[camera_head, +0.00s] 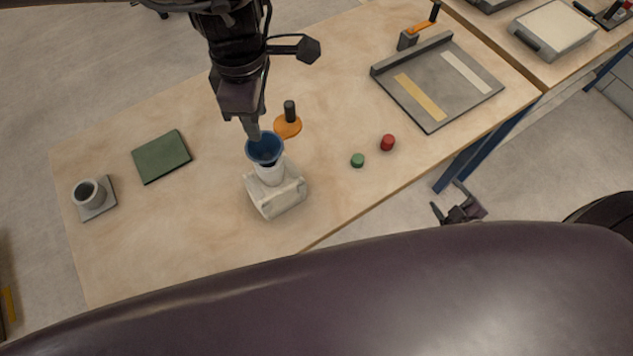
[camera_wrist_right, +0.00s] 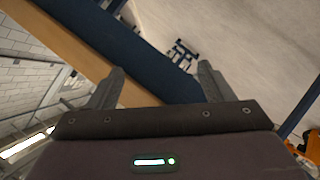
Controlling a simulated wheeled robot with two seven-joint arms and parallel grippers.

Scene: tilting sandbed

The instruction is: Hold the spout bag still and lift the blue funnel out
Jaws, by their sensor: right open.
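The blue funnel (camera_head: 265,148) sits upright over the white neck of the spout bag (camera_head: 270,174), which rests in a pale cradle (camera_head: 282,198) near the table's front edge. How deep the funnel sits in the neck is hidden. My left gripper (camera_head: 254,133) reaches down from the top, its fingertips at the far rim of the funnel; whether they are closed on the rim is unclear. My right gripper (camera_head: 458,206) is off the table's front edge, well right of the bag. In the right wrist view my right gripper (camera_wrist_right: 160,82) is open and empty.
An orange tool with a black handle (camera_head: 288,124) stands just behind the funnel. A green cap (camera_head: 357,160) and a red cap (camera_head: 388,142) lie to the right. A green pad (camera_head: 161,156) and a grey cup (camera_head: 88,193) are left. A grey tray (camera_head: 430,112) is back right.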

